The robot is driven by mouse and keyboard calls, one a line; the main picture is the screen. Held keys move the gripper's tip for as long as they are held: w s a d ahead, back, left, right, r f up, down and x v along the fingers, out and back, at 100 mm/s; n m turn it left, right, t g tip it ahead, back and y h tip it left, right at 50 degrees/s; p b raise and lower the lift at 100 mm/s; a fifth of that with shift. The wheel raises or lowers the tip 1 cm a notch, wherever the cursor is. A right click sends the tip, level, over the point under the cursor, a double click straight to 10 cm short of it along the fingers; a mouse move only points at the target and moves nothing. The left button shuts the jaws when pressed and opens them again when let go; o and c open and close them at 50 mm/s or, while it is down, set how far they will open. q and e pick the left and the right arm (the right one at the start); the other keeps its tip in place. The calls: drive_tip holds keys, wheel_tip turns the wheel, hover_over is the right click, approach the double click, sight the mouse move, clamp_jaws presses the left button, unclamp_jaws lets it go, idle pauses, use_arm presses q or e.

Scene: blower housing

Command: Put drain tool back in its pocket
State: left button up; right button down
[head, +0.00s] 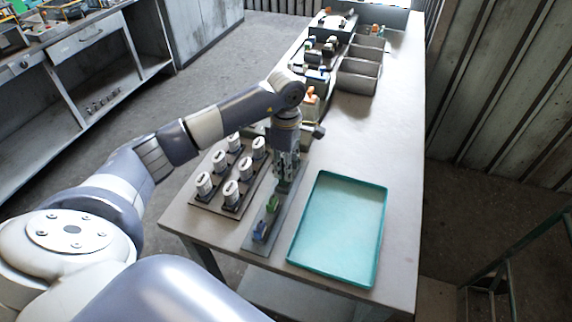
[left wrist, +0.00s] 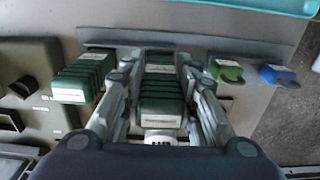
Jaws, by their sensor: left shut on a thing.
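My left gripper (head: 283,183) points down over the dark strip-shaped holder (head: 254,243) on the table. In the left wrist view its two fingers stand on either side of a green ribbed tool (left wrist: 161,92) with a pale label, and are shut on it. The label is too small to read, so I cannot tell by name whether this is the drain tool. The tool's lower end is hidden, so I cannot tell whether it sits in a pocket. Another green ribbed tool (left wrist: 84,80) stands to the left. My right gripper is not in view.
A small green piece (head: 272,204) and a blue piece (head: 262,232) sit on the holder. A teal tray (head: 382,235) lies to the right. Several white cylinders (head: 204,184) stand on a plate to the left.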

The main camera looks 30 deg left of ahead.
use_arm(q)
drive_tip(key=shift+f+b, duration=0.55)
drive_tip(key=shift+f, duration=0.05)
drive_tip(key=shift+f+b, duration=0.7)
drive_tip(key=shift+f, duration=0.05)
drive_tip(key=o, duration=1.1)
drive_tip(key=shift+r, duration=0.25)
wheel_tip(320, 180, up, 12)
drive_tip(key=shift+f, duration=0.15)
drive_tip(key=shift+f, duration=0.1)
